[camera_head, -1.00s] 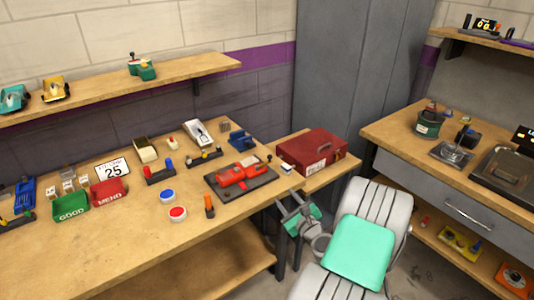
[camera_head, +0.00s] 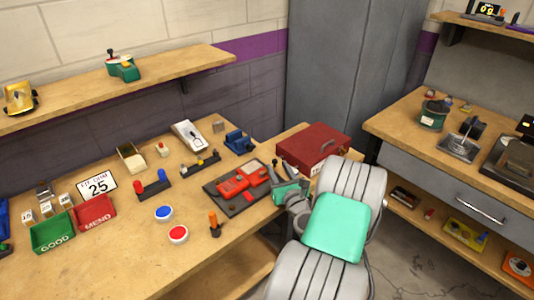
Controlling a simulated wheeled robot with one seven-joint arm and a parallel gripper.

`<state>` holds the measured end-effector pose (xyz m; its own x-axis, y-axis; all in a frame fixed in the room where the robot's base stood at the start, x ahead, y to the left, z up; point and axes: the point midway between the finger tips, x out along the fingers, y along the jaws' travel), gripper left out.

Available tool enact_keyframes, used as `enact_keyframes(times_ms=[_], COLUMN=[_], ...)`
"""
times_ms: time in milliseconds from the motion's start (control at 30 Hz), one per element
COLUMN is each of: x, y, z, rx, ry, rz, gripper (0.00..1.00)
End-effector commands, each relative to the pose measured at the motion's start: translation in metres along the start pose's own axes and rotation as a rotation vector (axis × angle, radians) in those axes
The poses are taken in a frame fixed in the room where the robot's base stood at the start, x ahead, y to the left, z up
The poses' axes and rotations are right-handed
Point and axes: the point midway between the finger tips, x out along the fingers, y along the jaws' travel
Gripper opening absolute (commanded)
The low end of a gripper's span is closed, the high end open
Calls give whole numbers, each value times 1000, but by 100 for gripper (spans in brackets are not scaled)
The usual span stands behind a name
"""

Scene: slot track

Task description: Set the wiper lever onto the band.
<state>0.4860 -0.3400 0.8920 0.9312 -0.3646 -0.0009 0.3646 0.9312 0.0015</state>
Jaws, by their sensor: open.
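A red opened device (camera_head: 232,186), in pieces, lies on a dark mat (camera_head: 214,197) at the right part of the left bench. Its wiper lever and band are too small to tell apart in this view. My gripper (camera_head: 288,180) is over the bench's right end, just right of the mat and in front of the red toolbox. It is open. Its fingers are partly hidden by my own wrist, and I see nothing held between them.
The red toolbox (camera_head: 313,146) stands behind my gripper. An orange-handled tool (camera_head: 214,223) stands in front of the mat. Blue (camera_head: 163,213) and red (camera_head: 178,234) buttons, the green GOOD bin (camera_head: 51,234) and red MEND bin (camera_head: 95,214) are left. The bench front is clear.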

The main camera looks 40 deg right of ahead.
Motion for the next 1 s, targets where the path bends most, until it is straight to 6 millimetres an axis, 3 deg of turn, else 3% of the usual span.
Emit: enact_keyframes(times_ms=[400,700,1000], x=[68,73,73], y=[0,-1,0], z=[2,0,0], rx=[-3,-1,-2], ry=[-1,-1,-1], rz=[0,-1,-1], gripper=[40,40,16])
